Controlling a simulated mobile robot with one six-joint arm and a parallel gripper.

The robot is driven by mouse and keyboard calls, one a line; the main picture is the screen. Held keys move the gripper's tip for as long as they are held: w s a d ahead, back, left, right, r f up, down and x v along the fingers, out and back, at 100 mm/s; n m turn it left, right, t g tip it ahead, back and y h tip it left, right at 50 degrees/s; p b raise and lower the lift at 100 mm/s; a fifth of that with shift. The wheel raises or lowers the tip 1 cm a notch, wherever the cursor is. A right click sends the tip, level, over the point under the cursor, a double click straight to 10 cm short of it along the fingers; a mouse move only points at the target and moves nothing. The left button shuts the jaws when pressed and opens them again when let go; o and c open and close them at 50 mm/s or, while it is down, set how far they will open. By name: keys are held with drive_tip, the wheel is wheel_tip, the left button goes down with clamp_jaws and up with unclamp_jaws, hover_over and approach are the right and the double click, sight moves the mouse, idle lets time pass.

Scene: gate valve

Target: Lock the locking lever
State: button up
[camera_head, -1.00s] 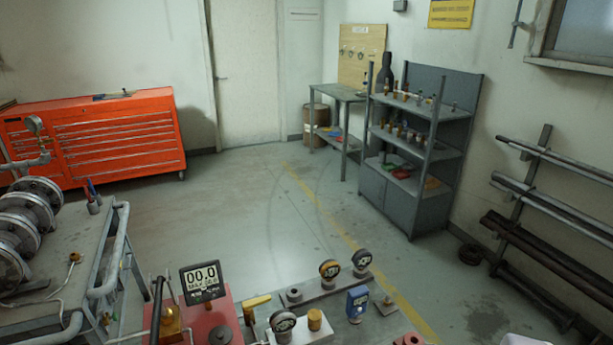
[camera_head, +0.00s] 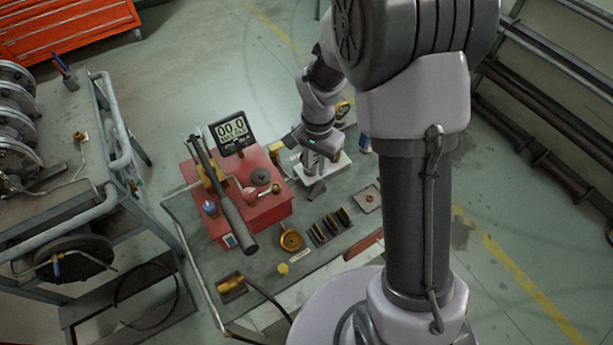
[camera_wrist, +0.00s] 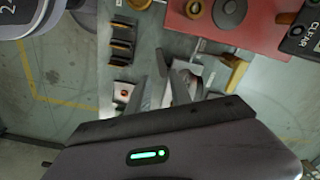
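A yellow-handled lever (camera_head: 275,148) stands at the far right corner of the red box (camera_head: 265,208), partly hidden by my wrist. It also shows in the wrist view (camera_wrist: 235,70), to the right of my fingers and apart from them. I take it to be the locking lever; its lock state cannot be told. My gripper (camera_head: 314,172) points down over the bench beside the red box and the white plate (camera_head: 338,166). In the wrist view my gripper (camera_wrist: 172,62) has its fingers a little apart, with nothing seen between them.
A long dark pump handle (camera_head: 225,195) slants over the red box, with a digital display (camera_head: 231,130) behind it. Dark slotted blocks (camera_head: 328,228) and a brass ring (camera_head: 291,240) lie on the bench (camera_head: 262,262). A cart (camera_head: 75,195) stands at left.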

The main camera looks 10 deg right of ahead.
sight(314, 193)
wheel_tip(314, 193, down, 13)
drive_tip(key=b, duration=0.3)
clamp_jaws()
